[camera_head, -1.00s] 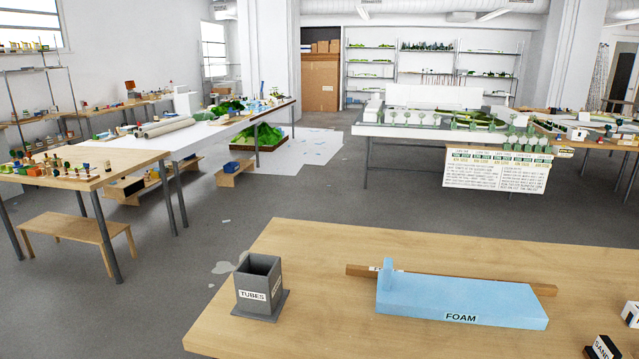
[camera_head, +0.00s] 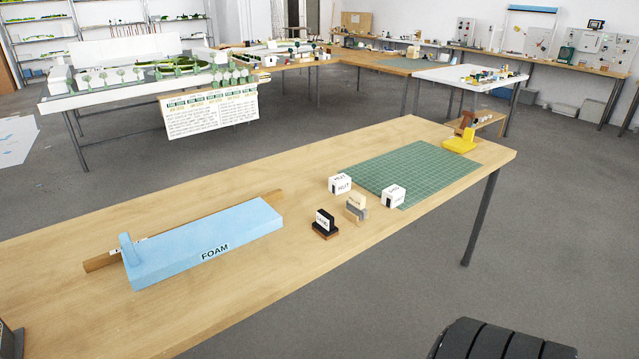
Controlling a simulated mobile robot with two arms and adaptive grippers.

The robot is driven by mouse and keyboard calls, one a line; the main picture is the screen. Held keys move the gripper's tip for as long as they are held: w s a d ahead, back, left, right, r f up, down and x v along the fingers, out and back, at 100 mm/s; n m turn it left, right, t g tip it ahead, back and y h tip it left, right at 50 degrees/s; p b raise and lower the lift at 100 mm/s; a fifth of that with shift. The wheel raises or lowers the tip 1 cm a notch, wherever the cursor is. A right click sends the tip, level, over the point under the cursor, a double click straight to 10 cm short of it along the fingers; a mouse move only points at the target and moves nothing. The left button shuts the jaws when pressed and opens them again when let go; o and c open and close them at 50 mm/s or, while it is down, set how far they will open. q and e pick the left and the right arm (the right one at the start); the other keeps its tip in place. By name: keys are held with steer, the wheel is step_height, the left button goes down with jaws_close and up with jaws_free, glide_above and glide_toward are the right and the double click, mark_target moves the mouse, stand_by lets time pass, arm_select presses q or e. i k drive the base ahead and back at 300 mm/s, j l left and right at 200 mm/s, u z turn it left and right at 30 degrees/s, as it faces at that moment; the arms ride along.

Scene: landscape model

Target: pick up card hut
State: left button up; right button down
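Neither of my grippers is in view.
The wooden table (camera_head: 300,210) also bears a blue foam slab (camera_head: 205,245), a dark labelled block (camera_head: 324,226), a wooden block (camera_head: 356,207), the green mat (camera_head: 420,165) and a yellow item (camera_head: 460,142). Open grey floor surrounds the table.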

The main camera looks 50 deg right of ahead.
mark_target(338, 185)
steer(key=z, duration=1.75)
steer(key=i+l+u, duration=0.35)
steer(key=i+l, duration=0.2)
steer(key=i+j, duration=0.05)
